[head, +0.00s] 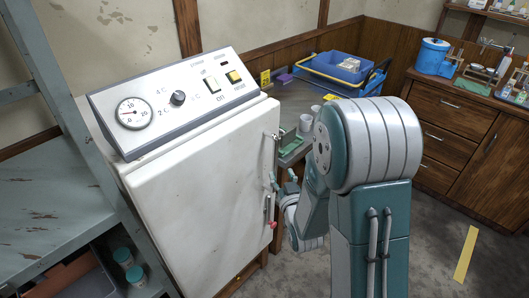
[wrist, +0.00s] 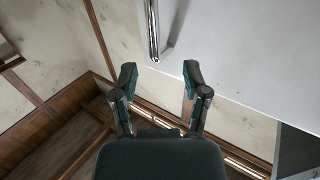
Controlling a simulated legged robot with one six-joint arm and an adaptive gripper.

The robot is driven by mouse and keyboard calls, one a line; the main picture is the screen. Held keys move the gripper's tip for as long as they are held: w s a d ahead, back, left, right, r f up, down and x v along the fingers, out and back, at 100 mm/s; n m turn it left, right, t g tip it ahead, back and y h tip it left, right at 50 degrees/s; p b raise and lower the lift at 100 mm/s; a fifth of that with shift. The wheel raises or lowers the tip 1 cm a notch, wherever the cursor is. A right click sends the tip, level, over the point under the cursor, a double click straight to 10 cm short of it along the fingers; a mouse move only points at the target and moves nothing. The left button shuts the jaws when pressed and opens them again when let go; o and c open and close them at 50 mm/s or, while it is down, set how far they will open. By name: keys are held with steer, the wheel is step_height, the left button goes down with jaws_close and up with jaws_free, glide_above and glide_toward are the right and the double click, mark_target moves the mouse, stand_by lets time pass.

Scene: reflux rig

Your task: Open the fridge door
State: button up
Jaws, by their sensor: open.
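The white fridge (head: 190,190) stands at centre left in the head view, its door face looking shut. A metal handle (head: 267,207) runs along the door's right edge, with a small red part at its lower end. In the wrist view the chrome handle (wrist: 153,28) stands out from the pale door (wrist: 235,45). My gripper (head: 283,178) is beside the door's right edge, close to the handle. In the wrist view my gripper (wrist: 160,76) is open, its two fingers apart and empty. The handle's end shows just beyond the gap between the fingertips; I cannot tell whether they touch.
A sloped control panel (head: 180,98) with gauge, knob and switches tops the fridge. A blue-grey shelf rack (head: 45,185) stands close on the left. Behind is a bench with a blue tray (head: 345,68); wooden drawers (head: 455,115) stand at right.

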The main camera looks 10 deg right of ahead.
mark_target(275, 153)
steer(key=w, duration=1)
steer(key=shift+w+a, duration=0.1)
steer(key=shift+w, duration=0.2)
steer(key=shift+d, duration=0.6)
steer(key=shift+a, duration=0.15)
jaws_close()
steer(key=shift+a, duration=0.2)
